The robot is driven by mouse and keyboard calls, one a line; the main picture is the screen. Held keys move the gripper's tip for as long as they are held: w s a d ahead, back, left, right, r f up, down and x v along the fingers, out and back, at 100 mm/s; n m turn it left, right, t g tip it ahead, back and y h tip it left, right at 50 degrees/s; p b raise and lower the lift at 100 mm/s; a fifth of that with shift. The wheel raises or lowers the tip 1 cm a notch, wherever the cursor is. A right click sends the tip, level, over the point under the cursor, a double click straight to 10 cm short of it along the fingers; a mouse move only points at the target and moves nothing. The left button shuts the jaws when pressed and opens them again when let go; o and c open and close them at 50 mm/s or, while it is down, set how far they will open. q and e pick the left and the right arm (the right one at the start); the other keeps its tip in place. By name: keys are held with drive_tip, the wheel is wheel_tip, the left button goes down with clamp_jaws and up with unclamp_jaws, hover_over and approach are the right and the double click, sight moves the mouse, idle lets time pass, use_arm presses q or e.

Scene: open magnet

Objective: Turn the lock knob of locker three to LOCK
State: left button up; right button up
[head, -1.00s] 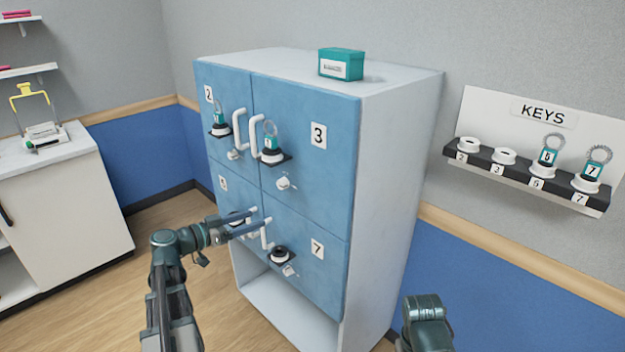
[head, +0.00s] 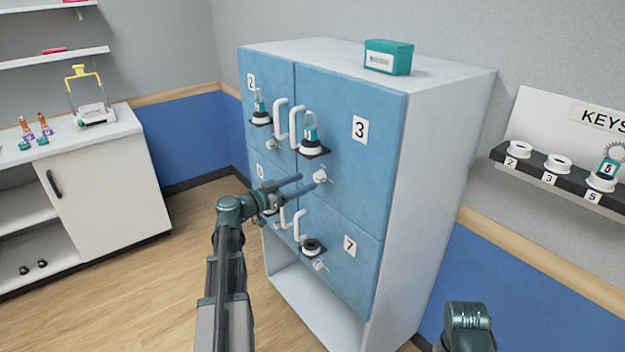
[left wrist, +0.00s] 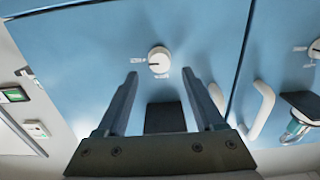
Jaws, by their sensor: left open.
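Locker three (head: 355,165) is the blue upper right door marked 3. Its white lock knob (head: 320,176) sits below a black key holder (head: 314,149) with a teal-tagged key (head: 310,128) in it. My left gripper (head: 312,183) is open, its fingers close to this knob in the head view. In the left wrist view, which looks upside down, the knob (left wrist: 159,60) lies just beyond and between the open fingertips (left wrist: 162,82), apart from them. Its dark mark points to the picture's left label; the label text is too small to read.
White handles (head: 298,125) and other key holders stick out from the doors nearby. Locker seven's knob (head: 320,265) is lower down. A teal box (head: 388,57) stands on the cabinet. A key rack (head: 560,178) hangs at right, and a counter (head: 80,140) stands at left.

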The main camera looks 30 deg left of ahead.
sight(316, 177)
use_arm(q)
drive_tip(key=shift+x, duration=2.15)
clamp_jaws()
